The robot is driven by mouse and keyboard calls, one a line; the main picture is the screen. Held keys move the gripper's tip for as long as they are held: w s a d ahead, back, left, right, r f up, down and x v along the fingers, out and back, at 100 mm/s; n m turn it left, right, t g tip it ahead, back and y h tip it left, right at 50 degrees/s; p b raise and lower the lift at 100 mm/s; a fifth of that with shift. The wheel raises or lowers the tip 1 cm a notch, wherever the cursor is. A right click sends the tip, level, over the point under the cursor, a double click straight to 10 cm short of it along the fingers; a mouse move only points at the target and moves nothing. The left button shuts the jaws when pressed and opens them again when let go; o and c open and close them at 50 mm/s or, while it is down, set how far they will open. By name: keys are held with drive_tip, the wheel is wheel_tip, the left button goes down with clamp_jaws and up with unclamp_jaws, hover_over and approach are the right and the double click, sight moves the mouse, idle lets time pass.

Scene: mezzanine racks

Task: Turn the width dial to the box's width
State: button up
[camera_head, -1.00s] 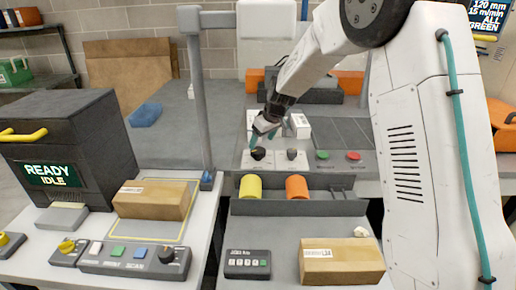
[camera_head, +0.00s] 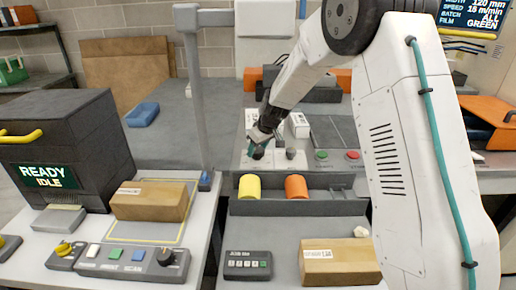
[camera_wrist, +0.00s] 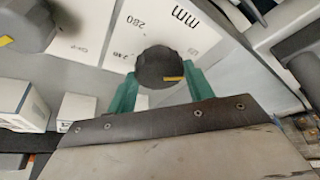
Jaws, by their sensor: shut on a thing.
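My gripper (camera_head: 257,150) is shut on a dark dial on the grey control panel. In the wrist view the round dial (camera_wrist: 160,67) sits between my green fingertips, its yellow mark pointing right. The white scale (camera_wrist: 120,35) around it shows "mm", "280" and a smaller "240". A second dark dial (camera_head: 291,153) stands to the right on the panel; in the wrist view it is at the upper left (camera_wrist: 25,25). One cardboard box (camera_head: 151,200) lies on the left bench and another (camera_head: 340,262) on the front right bench. The wall screen (camera_head: 470,15) reads 120 mm.
Green (camera_head: 321,155) and red (camera_head: 353,155) buttons sit right of the dials. Small white boxes (camera_head: 299,124) stand behind the panel. Yellow (camera_head: 250,187) and orange (camera_head: 296,187) rolls lie in a tray in front. A grey post (camera_head: 196,95) rises to the left.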

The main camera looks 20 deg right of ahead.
drive_tip(key=shift+m, duration=0.3)
drive_tip(key=m+h, duration=0.1)
drive_tip(key=m, duration=0.1)
drive_tip(key=m+h, duration=0.1)
drive_tip(key=m, duration=0.2)
drive_tip(key=shift+a+t, duration=0.2)
drive_tip(key=shift+t, duration=0.1)
drive_tip(key=m+h, duration=0.2)
drive_tip(key=m, duration=0.4)
drive_tip(key=shift+w+a, duration=0.1)
drive_tip(key=shift+g+h, duration=0.3)
drive_tip(key=shift+g, duration=0.1)
drive_tip(key=o, duration=1)
drive_tip(key=v, duration=0.8)
